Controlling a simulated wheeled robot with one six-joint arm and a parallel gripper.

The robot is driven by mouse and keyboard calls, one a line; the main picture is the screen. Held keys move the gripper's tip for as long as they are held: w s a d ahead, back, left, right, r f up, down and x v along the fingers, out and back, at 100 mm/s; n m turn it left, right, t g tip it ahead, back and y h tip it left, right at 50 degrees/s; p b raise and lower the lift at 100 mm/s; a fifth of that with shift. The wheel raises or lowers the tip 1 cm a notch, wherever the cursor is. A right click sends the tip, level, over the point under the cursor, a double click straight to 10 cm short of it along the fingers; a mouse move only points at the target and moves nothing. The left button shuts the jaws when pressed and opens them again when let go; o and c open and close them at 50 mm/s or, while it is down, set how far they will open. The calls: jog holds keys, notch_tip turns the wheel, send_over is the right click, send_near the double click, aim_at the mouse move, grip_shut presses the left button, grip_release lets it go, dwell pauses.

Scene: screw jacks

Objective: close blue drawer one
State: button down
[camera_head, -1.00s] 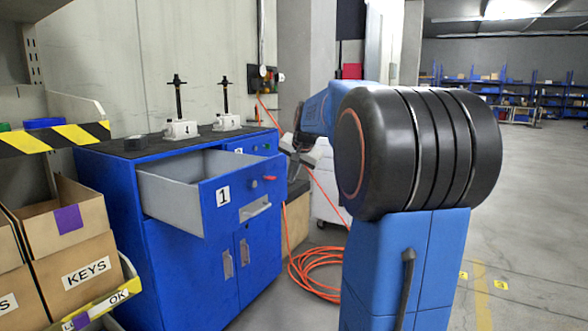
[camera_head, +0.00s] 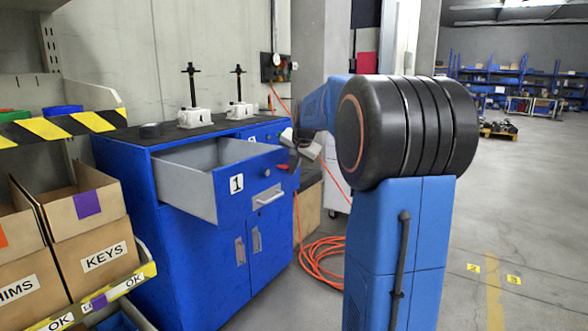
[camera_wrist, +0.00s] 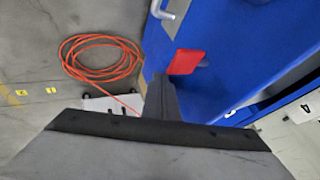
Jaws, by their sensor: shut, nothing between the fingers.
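Blue drawer one (camera_head: 222,192) is pulled well out of the blue cabinet (camera_head: 190,260) in the head view. Its front carries a white "1" label, a grey handle (camera_head: 268,198), a round knob and a small red piece (camera_head: 282,167). The drawer's inside looks empty. My gripper (camera_head: 293,161) is shut and empty at the right end of the drawer front. In the wrist view its dark fingers (camera_wrist: 161,97) point at the blue drawer front (camera_wrist: 225,50), beside the red piece (camera_wrist: 186,62). I cannot tell whether they touch it.
A second drawer (camera_head: 258,134) beside it looks shut. Two screw jacks (camera_head: 195,117) stand on the cabinet top. Cardboard boxes (camera_head: 105,255) on a rack crowd the left. An orange hose (camera_head: 322,258) lies coiled on the floor. The floor at right is clear.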

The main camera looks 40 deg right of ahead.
jog(key=w+a, duration=0.3)
jog(key=w, duration=0.7)
jog(key=w+a, duration=0.4)
jog(key=w, duration=0.6)
jog(key=w+a, duration=0.4)
jog(key=w, duration=0.6)
jog(key=shift+w, duration=0.4)
jog(key=shift+a+r, duration=0.15)
